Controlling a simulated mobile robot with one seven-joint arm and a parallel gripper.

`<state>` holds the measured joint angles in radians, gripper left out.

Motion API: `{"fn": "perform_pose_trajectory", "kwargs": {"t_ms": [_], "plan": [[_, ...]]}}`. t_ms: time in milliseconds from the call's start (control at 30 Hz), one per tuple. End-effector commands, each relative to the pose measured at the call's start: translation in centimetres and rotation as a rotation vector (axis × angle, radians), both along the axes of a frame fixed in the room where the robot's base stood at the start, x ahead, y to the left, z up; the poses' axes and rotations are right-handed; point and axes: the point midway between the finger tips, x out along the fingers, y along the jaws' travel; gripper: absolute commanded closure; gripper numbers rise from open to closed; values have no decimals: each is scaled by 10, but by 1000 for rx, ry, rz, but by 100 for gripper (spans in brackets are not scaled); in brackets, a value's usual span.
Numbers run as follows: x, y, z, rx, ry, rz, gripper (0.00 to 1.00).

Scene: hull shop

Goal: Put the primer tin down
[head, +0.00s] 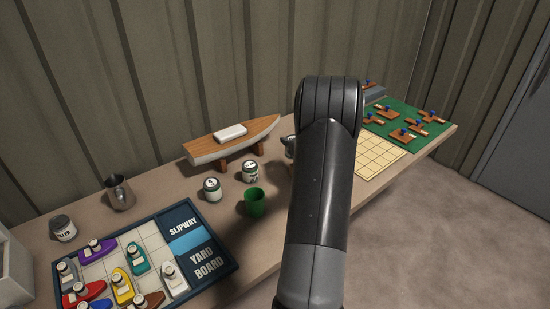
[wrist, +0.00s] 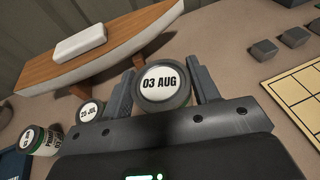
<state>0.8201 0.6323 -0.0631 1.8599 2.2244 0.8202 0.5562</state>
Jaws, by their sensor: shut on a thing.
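My gripper (wrist: 162,98) is shut on a primer tin (wrist: 163,82) with a white lid reading "03 AUG", seen from above between the two fingers in the wrist view. I cannot tell whether its base touches the bench. A second tin (wrist: 89,113), lid "25 JUL", stands just left of the gripper; a third tin (wrist: 40,139) is farther left. In the head view these two tins show as one tin (head: 250,171) by the boat and another tin (head: 212,189) to its left. My arm hides most of the gripper and the held tin there.
A model boat (head: 232,139) on its stand lies behind the tins. A green cup (head: 254,202) stands in front of them. The yard board (head: 208,262) with toy boats is at left. A cream grid board (head: 379,157) and green mat (head: 436,131) are at right. Grey blocks (wrist: 265,49) lie right of the gripper.

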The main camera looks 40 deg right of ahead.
Motion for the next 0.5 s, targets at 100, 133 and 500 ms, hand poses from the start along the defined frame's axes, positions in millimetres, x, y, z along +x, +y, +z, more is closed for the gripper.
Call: {"fn": "perform_pose_trajectory", "kwargs": {"t_ms": [100, 133, 500], "plan": [[26, 14, -18, 2, 2, 3, 81], [32, 17, -22, 1, 1, 4, 81], [69, 34, -48, -1, 1, 0, 81]]}}
